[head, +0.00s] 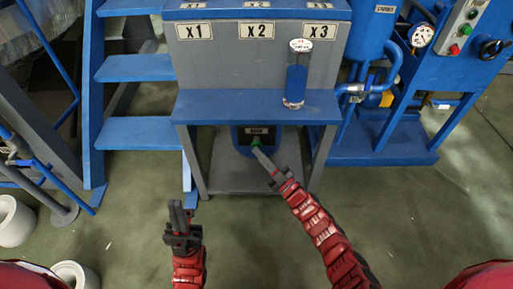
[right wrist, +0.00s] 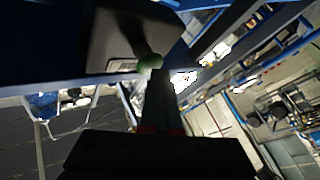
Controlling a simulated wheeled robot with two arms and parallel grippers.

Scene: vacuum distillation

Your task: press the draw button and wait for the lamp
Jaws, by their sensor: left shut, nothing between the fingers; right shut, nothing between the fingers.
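The draw button is a green button (head: 255,142) on a dark panel under the blue shelf, in the head view. It also shows as a green knob (right wrist: 150,63) in the right wrist view. My right gripper (head: 256,152) is shut and empty, with its fingertips at the green button; they appear to touch it. The fingertips hide part of the button. My left gripper (head: 177,205) is shut and empty, held over the floor left of the shelf. I cannot make out a lit lamp.
A clear cylinder with blue contents (head: 296,80) stands on the blue shelf (head: 220,106). Blue steps (head: 135,68) rise at the left. A blue machine with a gauge (head: 421,36) stands at the right. White cylinders (head: 12,222) are at the lower left. The floor in front is clear.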

